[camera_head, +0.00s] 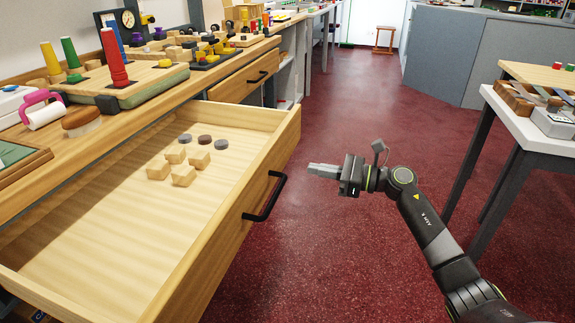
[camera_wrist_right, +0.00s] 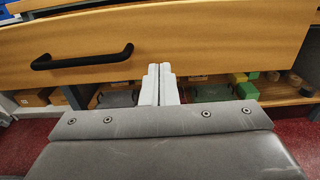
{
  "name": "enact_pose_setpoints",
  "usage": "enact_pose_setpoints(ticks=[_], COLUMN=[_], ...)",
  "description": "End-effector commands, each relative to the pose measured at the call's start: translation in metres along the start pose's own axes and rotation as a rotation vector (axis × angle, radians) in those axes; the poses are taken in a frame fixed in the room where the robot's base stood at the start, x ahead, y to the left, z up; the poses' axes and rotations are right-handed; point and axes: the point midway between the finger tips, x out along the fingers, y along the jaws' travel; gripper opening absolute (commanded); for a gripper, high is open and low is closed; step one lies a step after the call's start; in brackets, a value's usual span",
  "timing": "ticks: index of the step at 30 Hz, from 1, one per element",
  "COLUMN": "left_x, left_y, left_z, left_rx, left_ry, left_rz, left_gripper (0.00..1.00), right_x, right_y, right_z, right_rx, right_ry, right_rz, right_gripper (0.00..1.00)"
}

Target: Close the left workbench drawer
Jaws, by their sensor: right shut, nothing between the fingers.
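The left workbench drawer (camera_head: 240,215) stands pulled far out from the bench in the head view. Its black handle (camera_head: 265,197) is on the front panel, which also fills the upper part of the right wrist view (camera_wrist_right: 215,42). Several small wooden blocks (camera_head: 183,176) and several dark discs (camera_head: 204,140) lie inside it. My right gripper (camera_head: 312,169) is shut and empty, pointing at the drawer front from the right of the handle. It appears apart from the panel in the head view; the exact gap is hard to tell. My left gripper is not in view.
The bench top (camera_head: 160,92) holds pegs, blocks and toys. A second drawer (camera_head: 245,78), further back, looks shut. A white table (camera_head: 535,125) with trays stands at the right. The red floor (camera_head: 350,95) between is clear.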

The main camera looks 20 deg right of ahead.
Motion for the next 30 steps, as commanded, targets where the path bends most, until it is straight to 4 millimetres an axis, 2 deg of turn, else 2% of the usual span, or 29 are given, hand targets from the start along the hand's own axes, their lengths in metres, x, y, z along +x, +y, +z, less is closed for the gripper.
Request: enact_pose_setpoints(ticks=[1, 6, 12, 18, 30], left_x=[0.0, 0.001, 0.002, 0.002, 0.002], left_y=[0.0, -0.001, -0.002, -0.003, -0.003], left_z=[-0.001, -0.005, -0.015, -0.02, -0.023], left_rx=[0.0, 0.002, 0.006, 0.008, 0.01], left_ry=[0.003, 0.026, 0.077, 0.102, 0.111], left_rz=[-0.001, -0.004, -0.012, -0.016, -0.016], left_gripper=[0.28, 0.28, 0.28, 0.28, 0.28], right_x=[0.013, 0.047, 0.072, 0.08, 0.08], right_y=[0.0, 0.001, 0.0, 0.0, 0.0], right_z=[0.001, 0.0, 0.0, -0.001, -0.001], right_rx=[0.002, 0.002, 0.002, 0.003, 0.002], right_ry=[-0.005, -0.003, -0.001, 0.0, 0.0], right_rz=[0.002, 0.001, -0.001, -0.002, -0.002], right_gripper=[0.0, 0.0, 0.0, 0.0, 0.0])
